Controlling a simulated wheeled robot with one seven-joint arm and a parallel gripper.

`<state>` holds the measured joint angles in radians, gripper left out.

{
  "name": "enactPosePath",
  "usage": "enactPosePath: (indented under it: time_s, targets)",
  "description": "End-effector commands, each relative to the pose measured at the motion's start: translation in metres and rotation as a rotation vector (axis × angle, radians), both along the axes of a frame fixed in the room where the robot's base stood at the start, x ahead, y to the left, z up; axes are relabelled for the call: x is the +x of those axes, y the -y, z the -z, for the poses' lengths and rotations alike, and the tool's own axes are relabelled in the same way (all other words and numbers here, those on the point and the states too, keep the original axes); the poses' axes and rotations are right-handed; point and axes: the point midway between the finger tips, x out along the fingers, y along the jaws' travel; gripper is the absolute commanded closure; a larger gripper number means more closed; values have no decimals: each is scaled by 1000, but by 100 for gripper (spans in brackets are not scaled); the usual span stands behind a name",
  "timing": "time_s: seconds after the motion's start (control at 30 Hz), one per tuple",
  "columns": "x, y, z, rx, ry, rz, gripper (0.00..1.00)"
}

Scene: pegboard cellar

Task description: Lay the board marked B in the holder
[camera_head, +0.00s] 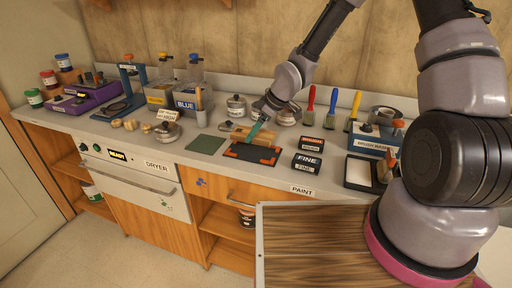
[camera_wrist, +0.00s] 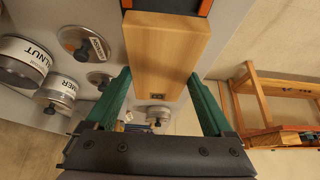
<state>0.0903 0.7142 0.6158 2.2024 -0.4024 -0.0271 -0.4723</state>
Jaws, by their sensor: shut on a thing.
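My gripper (camera_head: 261,130) has green fingers and is shut on a light wooden board (camera_head: 239,133), one finger on each long side. In the wrist view the board (camera_wrist: 168,45) lies between the fingertips (camera_wrist: 158,74). The holder (camera_head: 252,153) is a dark tray with orange corners on the counter, just in front of the board. In the wrist view its dark part and orange corners (camera_wrist: 206,5) show beyond the board's far end. I cannot tell whether the board touches the counter.
Lidded tins (camera_head: 236,107) and upright colored brushes (camera_head: 331,106) stand behind. A wood-grain panel (camera_head: 312,245) is in the foreground.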

Motion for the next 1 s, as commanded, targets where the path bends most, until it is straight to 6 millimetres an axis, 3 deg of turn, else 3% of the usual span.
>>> enactPosePath:
  time_s: [0.47,0.83,0.87,1.0]
  targets:
    - [-1,0,53,-1,-1,0,83]
    - [0,0,57,0,2,0,83]
    - [0,0,57,0,2,0,2]
    - [0,0,57,0,2,0,0]
